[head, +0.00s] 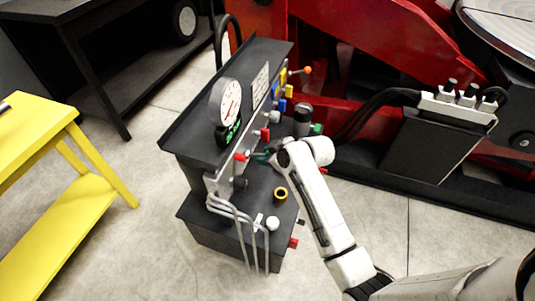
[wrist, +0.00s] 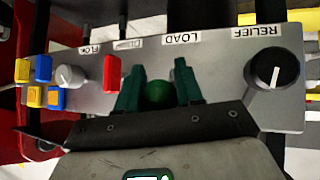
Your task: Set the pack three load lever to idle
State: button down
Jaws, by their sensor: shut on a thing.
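The load lever shows in the wrist view as a round green knob (wrist: 158,93) below the upside-down LOAD label (wrist: 181,39) on a grey panel (wrist: 215,65). My gripper (wrist: 158,90) has one dark green finger on each side of the knob and is shut on it. In the head view my gripper (head: 264,156) is at the front panel of the black console (head: 190,137), and the knob is hidden there. The lever's shaft and any idle marking cannot be made out. No pack number is readable.
In the wrist view, a black RELIEF knob (wrist: 275,73) is right of the fingers. A red handle (wrist: 111,72) is close on the left, with a white knob (wrist: 70,77) beyond. In the head view, bent grey pipes (head: 238,220) and a round gauge (head: 225,101) are near my gripper.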

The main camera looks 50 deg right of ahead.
jog(key=shift+w+r, duration=0.15)
jog(key=shift+r, duration=0.2)
jog(key=c, duration=1.1)
grip_release()
jog(key=o, duration=0.3)
jog(key=shift+f, duration=0.1)
jog(key=shift+o, duration=0.2)
jog(key=v, duration=1.1)
jog(key=shift+p, duration=0.3)
jog(key=shift+f, duration=0.2)
